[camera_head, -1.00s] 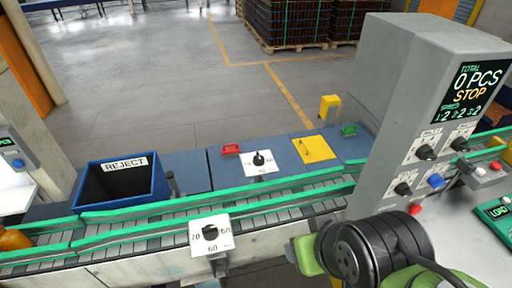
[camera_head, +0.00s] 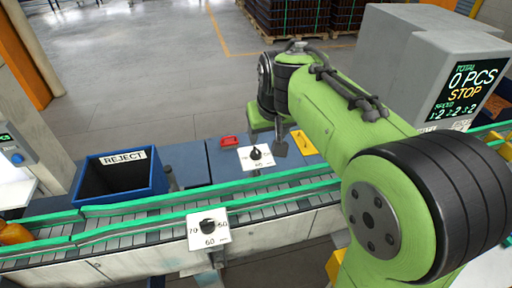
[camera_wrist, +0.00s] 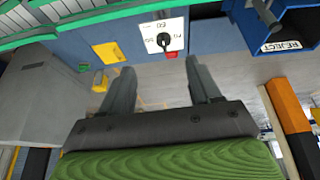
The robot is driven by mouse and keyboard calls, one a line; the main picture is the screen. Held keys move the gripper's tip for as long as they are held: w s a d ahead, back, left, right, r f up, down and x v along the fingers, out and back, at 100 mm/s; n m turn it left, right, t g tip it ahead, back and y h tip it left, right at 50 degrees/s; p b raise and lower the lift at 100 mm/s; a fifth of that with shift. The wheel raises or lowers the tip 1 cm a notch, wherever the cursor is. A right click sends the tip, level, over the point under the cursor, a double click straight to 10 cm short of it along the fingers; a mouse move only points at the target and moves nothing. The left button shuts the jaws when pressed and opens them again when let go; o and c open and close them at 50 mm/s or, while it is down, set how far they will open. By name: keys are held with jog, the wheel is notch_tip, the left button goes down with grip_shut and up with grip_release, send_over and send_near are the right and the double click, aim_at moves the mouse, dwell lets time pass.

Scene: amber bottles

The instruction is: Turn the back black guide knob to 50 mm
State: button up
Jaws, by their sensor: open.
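The back black guide knob (camera_head: 255,153) sits on a white dial plate (camera_head: 252,164) behind the conveyor's far green rail. It also shows in the wrist view (camera_wrist: 164,40), ahead of my fingers and roughly between their lines. My gripper (camera_wrist: 155,75) is open and empty, its two grey fingers apart and not touching the knob. In the head view my gripper (camera_head: 281,145) hangs just right of the back dial, partly hidden by my arm. The front black guide knob (camera_head: 208,226) is on a second white plate at the near rail, its pointer hard to read.
A blue REJECT bin (camera_head: 122,178) stands left of the back dial. A red block (camera_head: 228,141) and a yellow plate (camera_head: 304,143) lie near the dial. The conveyor's green rails (camera_head: 130,207) run in front. A grey control cabinet (camera_head: 425,60) stands at right, showing STOP.

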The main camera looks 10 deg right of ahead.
jog(key=w+f, duration=0.2)
jog(key=w, duration=0.4)
send_near(256, 150)
jog(key=x, duration=0.9)
jog(key=shift+f, duration=0.1)
jog(key=c, duration=1)
